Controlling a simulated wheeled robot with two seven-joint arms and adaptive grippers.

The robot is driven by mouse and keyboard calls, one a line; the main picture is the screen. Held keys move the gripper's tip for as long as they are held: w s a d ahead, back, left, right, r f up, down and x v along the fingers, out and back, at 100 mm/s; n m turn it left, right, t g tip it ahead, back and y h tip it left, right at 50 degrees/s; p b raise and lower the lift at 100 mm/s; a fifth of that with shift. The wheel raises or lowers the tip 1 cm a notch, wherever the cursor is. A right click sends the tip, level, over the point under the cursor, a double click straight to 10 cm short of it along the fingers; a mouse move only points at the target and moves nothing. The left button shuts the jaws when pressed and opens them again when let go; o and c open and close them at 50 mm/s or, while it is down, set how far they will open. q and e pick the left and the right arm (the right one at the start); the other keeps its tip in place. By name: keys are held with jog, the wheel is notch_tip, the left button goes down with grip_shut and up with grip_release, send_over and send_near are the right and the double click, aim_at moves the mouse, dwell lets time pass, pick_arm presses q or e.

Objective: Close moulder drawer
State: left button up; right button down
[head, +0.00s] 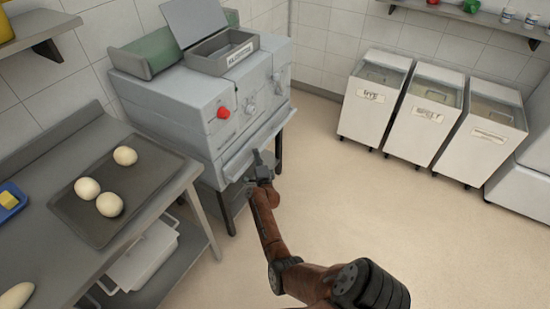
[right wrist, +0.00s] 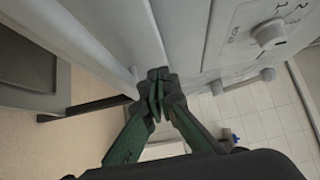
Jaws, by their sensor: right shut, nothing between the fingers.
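The moulder (head: 205,115) is a grey machine with a red button and dials. Its drawer (head: 275,126) is a long pale ledge low on the front, standing out from the body. How far it is out is hard to tell. My right gripper (head: 257,157) is shut and empty at the drawer's front, near its middle. In the right wrist view the closed fingertips (right wrist: 158,77) are right at the pale grey machine surfaces, with a dial panel (right wrist: 245,35) to the right. I cannot tell whether they touch. My left gripper is out of view.
A steel table (head: 165,215) with a tray (head: 90,228) of dough balls stands left of the moulder. A labelled open box (head: 222,67) sits on top of the moulder. Several white bins (head: 375,97) stand at the back right. The floor in front is clear.

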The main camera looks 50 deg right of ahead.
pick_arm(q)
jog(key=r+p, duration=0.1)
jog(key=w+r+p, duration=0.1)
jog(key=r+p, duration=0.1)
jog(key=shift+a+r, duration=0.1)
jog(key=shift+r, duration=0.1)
pick_arm(e)
jog(key=v, duration=1)
jog(key=shift+s, duration=0.45)
jog(key=shift+d, duration=0.1)
